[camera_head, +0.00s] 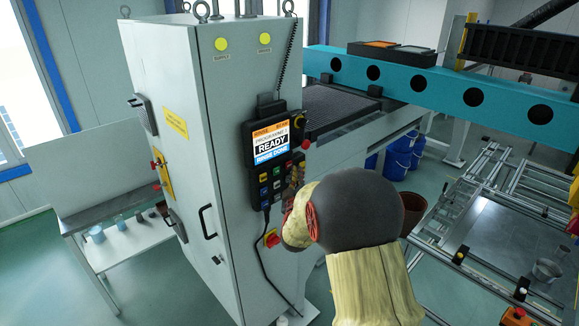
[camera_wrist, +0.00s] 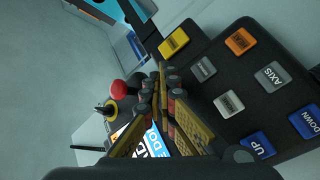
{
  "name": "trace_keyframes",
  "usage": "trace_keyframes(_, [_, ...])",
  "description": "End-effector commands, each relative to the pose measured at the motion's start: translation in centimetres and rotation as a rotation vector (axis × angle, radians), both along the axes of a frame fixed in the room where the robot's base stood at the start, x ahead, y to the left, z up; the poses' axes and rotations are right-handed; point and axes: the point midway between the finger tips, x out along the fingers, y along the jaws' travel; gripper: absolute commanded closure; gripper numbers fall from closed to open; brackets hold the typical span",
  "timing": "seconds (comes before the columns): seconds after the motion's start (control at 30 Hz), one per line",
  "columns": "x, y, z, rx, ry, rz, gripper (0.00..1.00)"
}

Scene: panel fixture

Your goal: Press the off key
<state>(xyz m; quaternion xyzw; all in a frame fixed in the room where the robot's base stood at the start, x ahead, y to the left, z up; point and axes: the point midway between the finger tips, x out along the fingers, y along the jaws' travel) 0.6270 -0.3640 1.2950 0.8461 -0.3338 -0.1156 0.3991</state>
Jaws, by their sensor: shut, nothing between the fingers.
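A black control pendant (camera_head: 262,170) hangs on the grey cabinet, with a lit READY screen (camera_head: 271,143) and rows of coloured keys below it. In the wrist view the key face fills the right side: a yellow key (camera_wrist: 173,42), an orange key (camera_wrist: 240,40), grey keys and blue UP (camera_wrist: 257,145) and DOWN (camera_wrist: 303,120) keys. No label that I can read says off. My gripper (camera_wrist: 162,72) is shut and empty, its fingertips over the pendant close to the yellow key; contact cannot be told. In the head view my arm hides part of the pendant's right side.
A red knob (camera_wrist: 118,88) and a yellow-and-black switch (camera_wrist: 107,108) stick out beside the fingers. A teal beam (camera_head: 430,88) and blue buckets (camera_head: 400,155) stand to the right.

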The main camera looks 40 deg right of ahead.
Motion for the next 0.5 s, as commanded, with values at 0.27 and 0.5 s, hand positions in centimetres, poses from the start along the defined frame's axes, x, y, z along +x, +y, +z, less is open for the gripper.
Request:
trace_keyframes(0.27, [0.63, 0.08, -0.07, -0.001, -0.001, 0.0, 1.0])
trace_keyframes(0.5, [0.83, 0.08, 0.04, 0.0, 0.0, 0.0, 1.0])
